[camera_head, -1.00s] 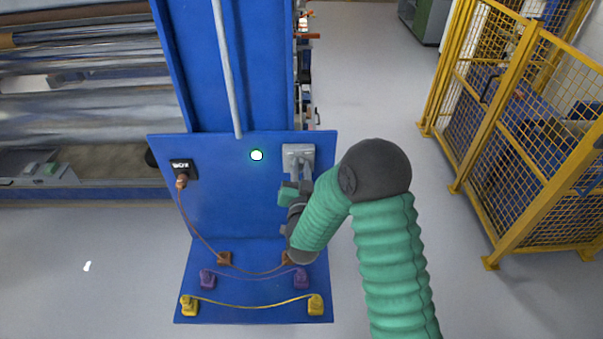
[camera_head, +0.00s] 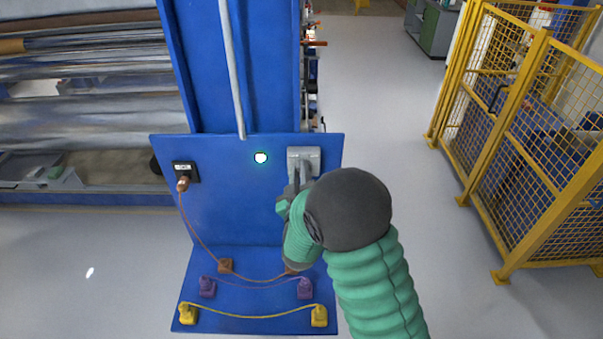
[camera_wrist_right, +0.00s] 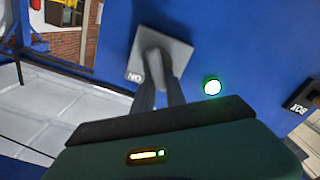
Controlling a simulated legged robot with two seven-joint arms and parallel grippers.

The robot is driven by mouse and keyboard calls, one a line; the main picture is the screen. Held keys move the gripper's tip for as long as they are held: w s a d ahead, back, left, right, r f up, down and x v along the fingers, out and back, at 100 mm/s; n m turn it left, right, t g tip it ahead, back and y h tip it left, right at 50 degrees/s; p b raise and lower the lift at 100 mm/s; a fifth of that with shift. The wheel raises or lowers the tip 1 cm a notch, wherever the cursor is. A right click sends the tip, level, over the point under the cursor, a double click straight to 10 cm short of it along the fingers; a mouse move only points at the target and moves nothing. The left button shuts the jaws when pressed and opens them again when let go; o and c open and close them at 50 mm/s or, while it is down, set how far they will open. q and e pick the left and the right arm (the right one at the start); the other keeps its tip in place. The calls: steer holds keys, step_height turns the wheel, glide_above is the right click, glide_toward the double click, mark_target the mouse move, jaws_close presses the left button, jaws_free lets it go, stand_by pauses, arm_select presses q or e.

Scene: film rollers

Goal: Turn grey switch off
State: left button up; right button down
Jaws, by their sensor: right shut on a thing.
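The grey switch (camera_head: 305,158) is a square grey plate on the upper right of the blue upright panel. Its plate (camera_wrist_right: 178,52) also shows in the right wrist view, tilted in the picture, with an "ON" label at one corner. My right gripper (camera_head: 299,184) reaches in front of the switch. In the wrist view its two dark fingers (camera_wrist_right: 158,82) meet the switch's lever and are shut on it; the fingers largely hide the lever. A round light (camera_head: 261,158) left of the switch glows white with a green rim. My left gripper is not in view.
A black socket box (camera_head: 185,172) with an orange plug sits at the panel's left. Orange, purple and yellow cables (camera_head: 254,316) lie across the blue base below. A yellow mesh fence (camera_head: 510,130) stands at right. The floor between is clear.

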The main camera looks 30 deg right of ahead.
steer(key=shift+w+a+n, duration=0.15)
steer(key=shift+n, duration=0.85)
steer(key=c, duration=1.6)
jaws_free()
steer(key=shift+f, duration=0.1)
steer(key=shift+o, duration=1.2)
steer(key=shift+w, duration=0.1)
steer(key=shift+a, duration=0.15)
steer(key=p+v, duration=1)
steer(key=v, duration=0.7)
